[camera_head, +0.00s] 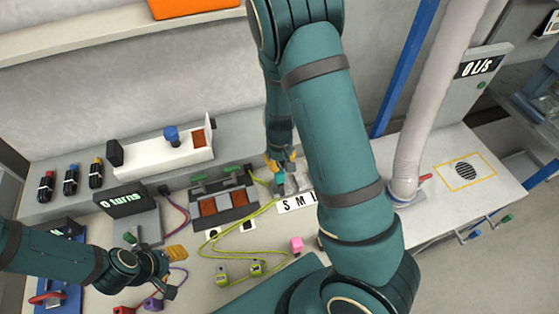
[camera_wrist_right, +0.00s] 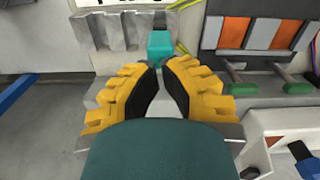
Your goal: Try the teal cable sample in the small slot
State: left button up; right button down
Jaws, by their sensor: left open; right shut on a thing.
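My right gripper (camera_head: 279,160) points down at the back of the bench, behind the sign lettered S, M and a partly hidden letter (camera_head: 297,203). Its yellow fingers (camera_wrist_right: 160,68) are shut on the teal cable sample (camera_wrist_right: 160,44), which shows at their tips in the right wrist view. The sample is also visible below the fingers in the head view (camera_head: 281,187). It is at the grey slotted block (camera_wrist_right: 108,36), near the S end; whether it sits inside a slot I cannot tell. My left gripper (camera_head: 176,268) is open and empty over the bench's left front.
A panel with orange-brown windows (camera_head: 222,205) stands left of the slotted block. A "0 turns" display (camera_head: 124,198) is at the left. A grey hose (camera_head: 425,110) rises at the right.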

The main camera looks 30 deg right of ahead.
pick_arm(q)
notch_tip(320, 180, down, 2)
jog(key=shift+f+b, duration=0.1)
jog(key=shift+b, duration=0.5)
pick_arm(e)
notch_tip(320, 180, down, 2)
pick_arm(q)
jog(key=shift+f+b, duration=0.25)
jog(key=shift+b, duration=0.1)
pick_arm(e)
jog(key=shift+f, duration=0.4)
pick_arm(q)
jog(key=shift+r, duration=0.1)
pick_arm(e)
notch_tip(320, 180, up, 2)
jog(key=shift+r+p, duration=0.1)
jog(key=shift+p, duration=1)
jog(key=shift+r+p, duration=0.4)
jog(key=shift+r, duration=0.3)
pick_arm(q)
notch_tip(320, 180, up, 3)
jog(key=shift+f, duration=0.2)
pick_arm(e)
notch_tip(320, 180, up, 11)
jog(key=shift+r, duration=0.15)
